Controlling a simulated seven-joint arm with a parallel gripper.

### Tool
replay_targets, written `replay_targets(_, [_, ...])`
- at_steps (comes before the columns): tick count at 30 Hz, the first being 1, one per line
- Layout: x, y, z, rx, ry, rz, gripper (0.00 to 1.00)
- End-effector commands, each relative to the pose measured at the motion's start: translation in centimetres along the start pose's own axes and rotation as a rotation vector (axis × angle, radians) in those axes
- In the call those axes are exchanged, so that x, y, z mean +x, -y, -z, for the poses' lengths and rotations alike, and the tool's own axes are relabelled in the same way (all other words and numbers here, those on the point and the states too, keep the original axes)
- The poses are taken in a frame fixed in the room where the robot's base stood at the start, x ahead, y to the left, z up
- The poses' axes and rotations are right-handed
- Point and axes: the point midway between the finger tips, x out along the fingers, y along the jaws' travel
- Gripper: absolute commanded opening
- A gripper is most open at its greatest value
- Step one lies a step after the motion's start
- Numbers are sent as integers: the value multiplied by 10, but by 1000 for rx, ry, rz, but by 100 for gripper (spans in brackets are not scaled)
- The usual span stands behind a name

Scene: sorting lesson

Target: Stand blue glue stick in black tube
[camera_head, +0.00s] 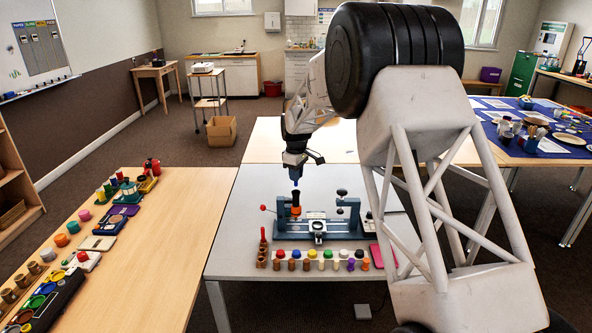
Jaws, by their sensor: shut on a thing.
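My gripper (295,175) points down above the left part of a blue-grey bench fixture (345,234) on the grey table. It is shut on the blue glue stick (296,184), of which only a small blue tip shows below the jaws. Just under it stands a small upright dark piece (296,197), which looks like the black tube, above an orange part (296,211). The stick looks lined up over the dark piece. I cannot tell from here whether they touch or how much gap there is.
A row of small pots with coloured tops (325,260) lines the front of the grey table. A red-knobbed lever (263,208) and a clamp post (342,193) flank the work area. A pink pad (383,256) lies at right. My arm hides much of the right side.

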Motion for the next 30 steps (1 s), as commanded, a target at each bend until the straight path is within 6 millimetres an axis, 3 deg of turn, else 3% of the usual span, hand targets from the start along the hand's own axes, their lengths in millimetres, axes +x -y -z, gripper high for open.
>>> replay_targets(15, [31,0,0,0,0,-1,0])
replay_targets(30, [35,0,0,0,-1,-1,0])
